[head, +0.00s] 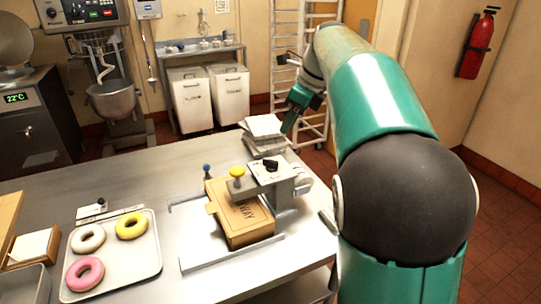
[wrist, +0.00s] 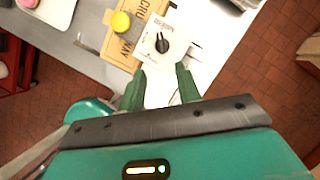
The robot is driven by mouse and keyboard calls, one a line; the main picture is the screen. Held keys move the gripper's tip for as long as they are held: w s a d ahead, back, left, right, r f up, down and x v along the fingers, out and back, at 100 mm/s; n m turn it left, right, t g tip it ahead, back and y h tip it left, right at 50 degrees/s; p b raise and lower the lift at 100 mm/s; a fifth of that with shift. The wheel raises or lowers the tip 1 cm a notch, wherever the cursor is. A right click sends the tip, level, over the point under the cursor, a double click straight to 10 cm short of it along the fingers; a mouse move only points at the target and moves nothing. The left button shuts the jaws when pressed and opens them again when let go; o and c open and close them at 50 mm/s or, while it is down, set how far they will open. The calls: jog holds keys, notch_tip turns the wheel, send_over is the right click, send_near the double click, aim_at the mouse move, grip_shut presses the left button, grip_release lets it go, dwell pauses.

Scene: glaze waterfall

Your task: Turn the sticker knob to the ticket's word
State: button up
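A small black knob (head: 271,165) sits on the light top plate of a sticker device (head: 285,178) on the steel table. In the wrist view the black knob (wrist: 162,43) is surrounded by tiny lettering I cannot read. My gripper (wrist: 160,80) is open and empty, its two green fingers apart, with the knob beyond the fingertips in the picture. In the head view my gripper (head: 301,98) hangs near the device's far side, partly behind my arm. A pale strip with a black clip (head: 110,214) lies behind the tray; I cannot tell whether it is the ticket.
A brown box (head: 240,222) with partly visible lettering lies under the device, beside a yellow knob (head: 237,172) and a blue knob (head: 207,167). A white stack (head: 264,145) stands behind the device. A donut tray (head: 145,262) is at left. The table's middle left is clear.

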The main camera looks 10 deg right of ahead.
aim_at(271, 160)
jog(key=x, duration=1.3)
jog(key=shift+f, duration=0.3)
grip_shut()
